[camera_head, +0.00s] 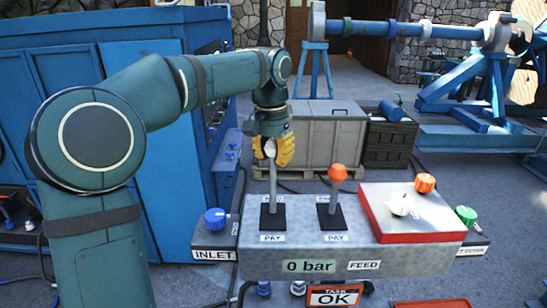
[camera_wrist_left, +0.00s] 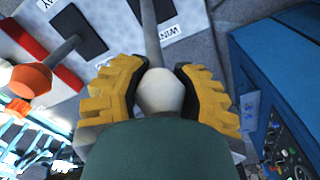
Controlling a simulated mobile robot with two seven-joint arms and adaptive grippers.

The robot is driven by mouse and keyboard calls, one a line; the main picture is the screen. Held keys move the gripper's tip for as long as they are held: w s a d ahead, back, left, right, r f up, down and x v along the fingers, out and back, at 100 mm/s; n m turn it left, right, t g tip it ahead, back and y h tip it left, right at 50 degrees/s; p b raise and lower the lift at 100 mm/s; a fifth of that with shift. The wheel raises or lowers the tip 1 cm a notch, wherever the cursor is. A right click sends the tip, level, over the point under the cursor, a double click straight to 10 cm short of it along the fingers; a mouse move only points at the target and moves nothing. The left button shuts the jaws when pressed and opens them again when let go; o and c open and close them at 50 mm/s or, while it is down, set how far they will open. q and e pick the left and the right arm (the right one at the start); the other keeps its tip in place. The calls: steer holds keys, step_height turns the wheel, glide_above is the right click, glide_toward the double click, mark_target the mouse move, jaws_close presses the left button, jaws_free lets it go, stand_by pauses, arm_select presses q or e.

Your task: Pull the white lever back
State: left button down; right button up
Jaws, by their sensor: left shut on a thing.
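The white lever (camera_head: 272,190) stands on the left of the grey control panel (camera_head: 300,250), its shaft rising from a black slotted plate. Its white knob (camera_wrist_left: 160,92) sits between the yellow fingers of my left gripper (camera_head: 276,150), which is shut on it. In the left wrist view the fingers of the left gripper (camera_wrist_left: 162,88) press the knob from both sides, and the shaft runs away toward the panel. In the head view the fingers partly hide the knob. My right gripper is not in view.
An orange-knobbed lever (camera_head: 337,175) stands just right of the white one. A red-edged box (camera_head: 412,215) with a white and an orange knob is farther right. A blue INLET knob (camera_head: 214,218) is at the left. A blue cabinet (camera_head: 120,110) stands behind my left arm.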

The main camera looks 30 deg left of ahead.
mark_target(274, 169)
arm_select(q)
steer(key=s+t+b, duration=0.1)
steer(key=s+d+y+b, duration=0.1)
steer(key=b, duration=0.1)
steer(key=t+b, duration=0.1)
steer(key=b, duration=0.1)
steer(key=shift+s+d+r+t, duration=0.3)
steer(key=shift+s+r, duration=0.05)
steer(key=shift+s, duration=0.05)
steer(key=s+d+t+y+b, duration=0.3)
steer(key=s+t+b, duration=0.1)
steer(key=b, duration=0.4)
steer(key=shift+s+d, duration=0.35)
steer(key=shift+s, duration=0.55)
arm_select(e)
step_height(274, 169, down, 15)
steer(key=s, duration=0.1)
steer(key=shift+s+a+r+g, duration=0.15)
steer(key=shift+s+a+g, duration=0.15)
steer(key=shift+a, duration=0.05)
arm_select(q)
steer(key=shift+f, duration=0.1)
steer(key=c, duration=1)
jaws_free()
steer(key=o, duration=0.5)
steer(key=shift+s+b, duration=0.25)
steer(key=shift+b, duration=0.05)
steer(key=shift+o, duration=0.2)
steer(key=shift+w, duration=0.1)
steer(key=shift+f, duration=0.1)
